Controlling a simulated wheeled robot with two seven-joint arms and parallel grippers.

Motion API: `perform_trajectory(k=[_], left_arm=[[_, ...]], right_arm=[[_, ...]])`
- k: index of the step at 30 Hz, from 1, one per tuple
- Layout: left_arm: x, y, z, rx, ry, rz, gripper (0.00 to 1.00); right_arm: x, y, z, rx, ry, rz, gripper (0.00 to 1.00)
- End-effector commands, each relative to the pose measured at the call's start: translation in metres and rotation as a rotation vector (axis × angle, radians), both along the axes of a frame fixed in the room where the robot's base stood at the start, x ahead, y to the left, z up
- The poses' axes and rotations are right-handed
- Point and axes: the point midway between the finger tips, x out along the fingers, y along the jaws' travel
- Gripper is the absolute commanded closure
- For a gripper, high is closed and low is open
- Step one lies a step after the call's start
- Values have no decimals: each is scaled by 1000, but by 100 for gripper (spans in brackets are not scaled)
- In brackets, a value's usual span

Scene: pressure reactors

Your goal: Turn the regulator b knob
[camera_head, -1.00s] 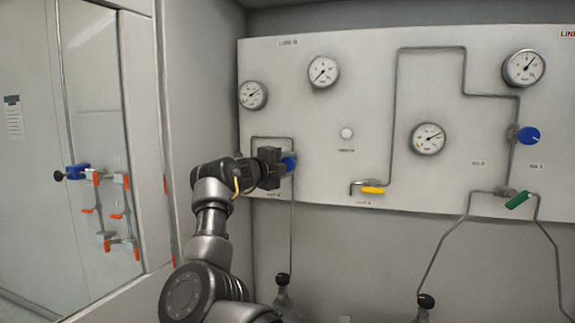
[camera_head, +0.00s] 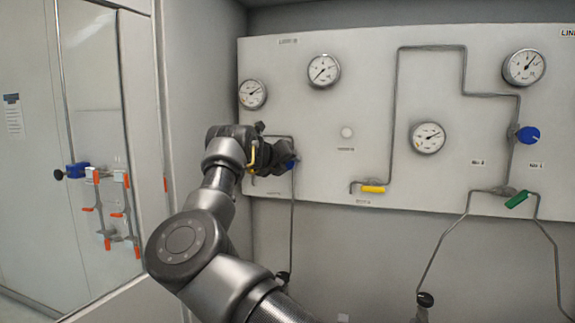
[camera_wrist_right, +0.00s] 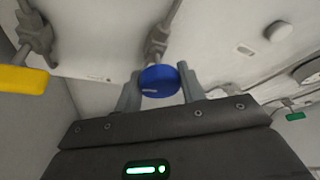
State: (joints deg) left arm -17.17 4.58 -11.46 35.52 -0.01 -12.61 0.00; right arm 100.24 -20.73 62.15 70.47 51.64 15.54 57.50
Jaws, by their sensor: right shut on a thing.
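A blue regulator knob (camera_head: 291,163) is on the left part of the white wall panel, mostly hidden behind my right gripper (camera_head: 283,156). In the right wrist view the blue knob (camera_wrist_right: 158,80) sits between the two grey fingers of my right gripper (camera_wrist_right: 159,88), one on each side. The gripper is shut on the knob. A white mark shows on the knob's face. A second blue knob (camera_head: 529,134) is at the panel's right. Labels are too small to read surely. My left gripper is not in view.
Round gauges (camera_head: 323,70) are mounted on the panel (camera_head: 300,115). The yellow handle (camera_wrist_right: 22,79) shows close in the wrist view. A glass-doored cabinet (camera_head: 95,120) stands left.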

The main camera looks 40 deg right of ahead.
Motion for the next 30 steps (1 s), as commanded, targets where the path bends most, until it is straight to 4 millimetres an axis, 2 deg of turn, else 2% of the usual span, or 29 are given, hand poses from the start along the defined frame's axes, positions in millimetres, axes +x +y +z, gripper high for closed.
perform_trajectory(k=[12, 27, 28, 30], left_arm=[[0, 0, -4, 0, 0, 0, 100], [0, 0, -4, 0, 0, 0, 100], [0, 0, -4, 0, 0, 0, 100], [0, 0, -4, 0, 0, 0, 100]], right_arm=[[0, 0, -1, 96, -134, 0, 83], [0, 0, -1, 106, -148, 0, 83], [0, 0, -1, 106, -148, 0, 59], [0, 0, -1, 106, -148, 0, 50]])
